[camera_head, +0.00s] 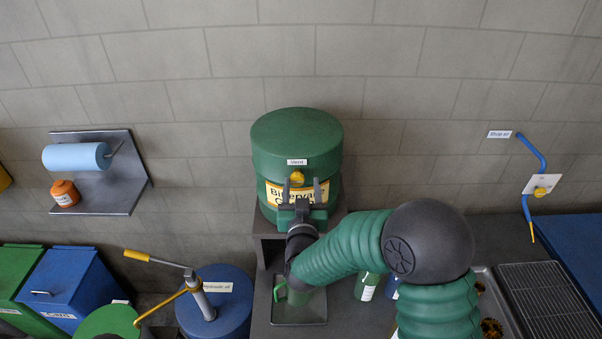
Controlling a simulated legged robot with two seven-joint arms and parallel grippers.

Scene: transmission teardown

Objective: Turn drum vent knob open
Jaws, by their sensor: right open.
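The green drum (297,137) stands on a dark stand against the wall. It has a small "Vent" label and a yellow label on its front. The yellow vent knob (297,177) sits just below the "Vent" label. My right gripper (304,190) is open in front of the drum, with its two dark fingers pointing up, one to each side below the knob. I cannot tell whether a finger touches the knob. The gripper body hides part of the yellow label. My left gripper is not in view.
A blue hydraulic oil drum (232,303) with a pump stands lower left. A blue shop-air pipe (530,150) is at right.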

